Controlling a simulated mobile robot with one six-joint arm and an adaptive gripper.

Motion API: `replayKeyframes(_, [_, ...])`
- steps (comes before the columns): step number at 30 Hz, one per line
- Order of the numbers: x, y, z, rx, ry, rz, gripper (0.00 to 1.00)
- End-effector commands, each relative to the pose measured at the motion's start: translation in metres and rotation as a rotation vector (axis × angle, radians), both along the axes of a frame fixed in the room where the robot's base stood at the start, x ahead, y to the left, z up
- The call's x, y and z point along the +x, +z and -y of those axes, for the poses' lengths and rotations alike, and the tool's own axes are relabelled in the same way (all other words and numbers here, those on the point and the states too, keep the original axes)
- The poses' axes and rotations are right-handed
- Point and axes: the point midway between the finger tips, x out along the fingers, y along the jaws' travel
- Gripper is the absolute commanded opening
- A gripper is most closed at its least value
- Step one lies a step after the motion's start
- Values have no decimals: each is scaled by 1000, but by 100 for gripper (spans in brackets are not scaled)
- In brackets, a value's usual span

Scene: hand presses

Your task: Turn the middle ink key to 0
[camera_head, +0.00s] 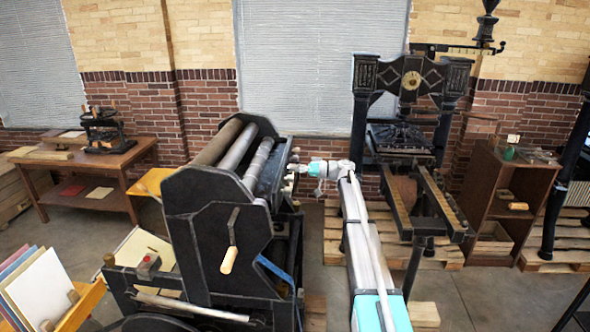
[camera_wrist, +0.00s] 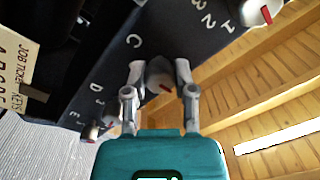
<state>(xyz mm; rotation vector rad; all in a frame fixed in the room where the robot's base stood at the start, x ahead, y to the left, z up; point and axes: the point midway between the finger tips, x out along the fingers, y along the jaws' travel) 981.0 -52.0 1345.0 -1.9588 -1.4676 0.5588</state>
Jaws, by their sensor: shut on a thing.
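A row of ink keys runs along the dark panel (camera_wrist: 100,72) of the press, with letters C, D and E beside it. My gripper (camera_wrist: 160,70) has a finger on either side of the key by the letter C (camera_wrist: 160,84) and is shut on it. This key is a grey knob with a red pointer mark, partly hidden by the fingers.
Another key with a red mark (camera_wrist: 258,12) is at the upper right, near numerals 1, 2 and 3. More keys (camera_wrist: 108,124) sit at lower left. A job ticket (camera_wrist: 18,62) is at the left edge. A hand press (camera_head: 405,145) stands right of my arm.

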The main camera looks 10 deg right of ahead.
Motion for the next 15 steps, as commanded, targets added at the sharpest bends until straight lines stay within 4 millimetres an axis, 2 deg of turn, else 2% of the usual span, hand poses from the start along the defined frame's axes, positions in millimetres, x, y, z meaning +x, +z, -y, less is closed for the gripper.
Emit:
replayKeyframes(8, [-1, -1, -1, -5, 3, 0, 0])
replayKeyframes(9, [-1, -1, -1, -5, 3, 0, 38])
replayKeyframes(14, [-1, -1, 0, -3, 3, -1, 68])
replayKeyframes(15, [-1, -1, 0, -3, 3, -1, 69])
